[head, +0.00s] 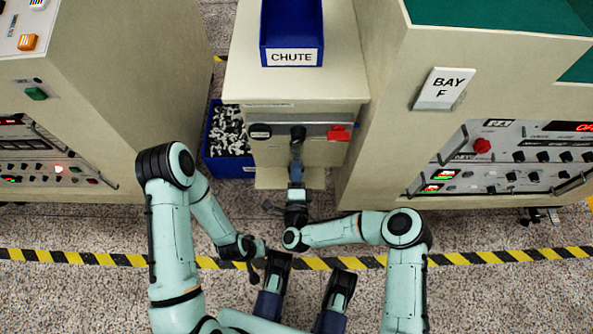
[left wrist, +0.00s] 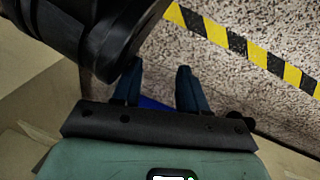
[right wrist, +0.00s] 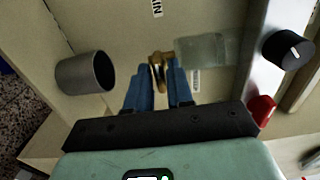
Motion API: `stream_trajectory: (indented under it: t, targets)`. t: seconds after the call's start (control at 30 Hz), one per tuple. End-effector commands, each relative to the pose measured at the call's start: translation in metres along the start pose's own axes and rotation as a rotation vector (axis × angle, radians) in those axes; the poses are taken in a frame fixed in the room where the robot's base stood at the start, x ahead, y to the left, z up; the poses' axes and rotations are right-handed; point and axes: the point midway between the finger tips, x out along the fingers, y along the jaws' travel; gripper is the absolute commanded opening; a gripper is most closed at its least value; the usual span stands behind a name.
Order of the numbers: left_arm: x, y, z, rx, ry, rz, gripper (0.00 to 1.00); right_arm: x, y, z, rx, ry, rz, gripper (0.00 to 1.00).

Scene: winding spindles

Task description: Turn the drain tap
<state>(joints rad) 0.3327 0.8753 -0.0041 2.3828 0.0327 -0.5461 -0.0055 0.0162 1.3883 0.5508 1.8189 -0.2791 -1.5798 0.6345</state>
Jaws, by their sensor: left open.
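The drain tap (right wrist: 158,72) is a small brass-coloured handle on the beige machine front in the right wrist view. My right gripper (right wrist: 159,85) has its blue fingers on either side of it, close together, and appears shut on it. In the head view my right gripper (head: 297,172) reaches the machine front below its grey panel strip, and the tap is hidden there. My left gripper (left wrist: 158,78) is open and empty above the floor; in the head view it shows small near the striped line (head: 258,247).
A grey cup-like cylinder (right wrist: 85,73) and a translucent block (right wrist: 201,52) flank the tap. A black knob (right wrist: 288,50) and red switch (right wrist: 262,110) are close by. A blue bin (head: 228,168) stands left of the machine. Cabinets stand on both sides.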

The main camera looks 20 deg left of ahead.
Motion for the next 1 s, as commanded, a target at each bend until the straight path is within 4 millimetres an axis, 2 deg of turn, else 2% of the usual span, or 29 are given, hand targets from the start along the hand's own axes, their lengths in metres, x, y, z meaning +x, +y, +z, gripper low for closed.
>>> stream_trajectory:
  t: [0.2, 0.23, 0.3, 0.67, 1.0]
  targets:
    - [0.000, -0.001, 0.001, -0.001, -0.001, -0.001, 0.43, 0.001, 0.000, 0.000, 0.000, 0.000, 0.000, 0.21]
    - [0.000, -0.001, 0.000, -0.001, -0.001, -0.001, 0.43, 0.001, 0.000, 0.000, 0.000, 0.000, 0.000, 0.18]
    - [0.000, -0.001, 0.000, -0.001, -0.001, -0.001, 0.43, 0.000, 0.000, 0.000, 0.000, 0.000, 0.000, 0.00]
    - [-0.003, 0.002, -0.002, 0.001, 0.008, 0.003, 0.43, 0.000, -0.001, 0.000, -0.026, 0.000, -0.001, 0.00]
    - [-0.020, 0.019, -0.022, 0.018, 0.075, 0.033, 0.43, 0.000, -0.002, 0.000, -0.220, -0.001, -0.002, 0.00]
